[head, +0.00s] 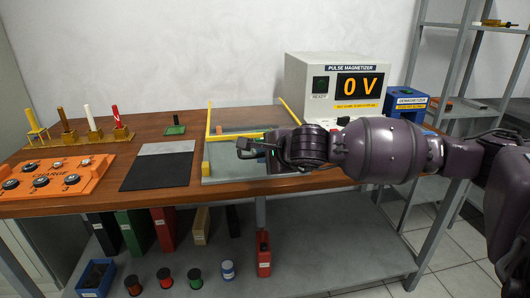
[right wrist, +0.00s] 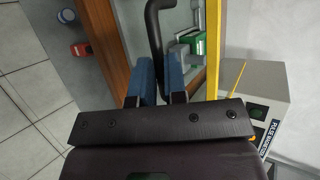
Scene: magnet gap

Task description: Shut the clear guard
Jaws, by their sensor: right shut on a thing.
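The clear guard shows by its yellow frame edges (head: 235,137) at the middle of the bench; one yellow edge also runs down the right wrist view (right wrist: 213,45). Its clear pane is hard to make out, and I cannot tell its exact angle. A bent black handle (right wrist: 154,22) lies between the blue-padded fingers of my right gripper (right wrist: 160,75). The right gripper is shut on this handle. In the head view the right gripper (head: 246,149) is at the guard's front, and my arm hides the guard's right side. My left gripper is not in view.
The pulse magnetizer (head: 333,85) reads 0 V behind the guard, with a blue demagnetizer (head: 405,104) to its right. A dark mat (head: 157,171) and an orange charge tray (head: 62,178) lie to the left. Small green and grey blocks (right wrist: 190,40) sit near the handle.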

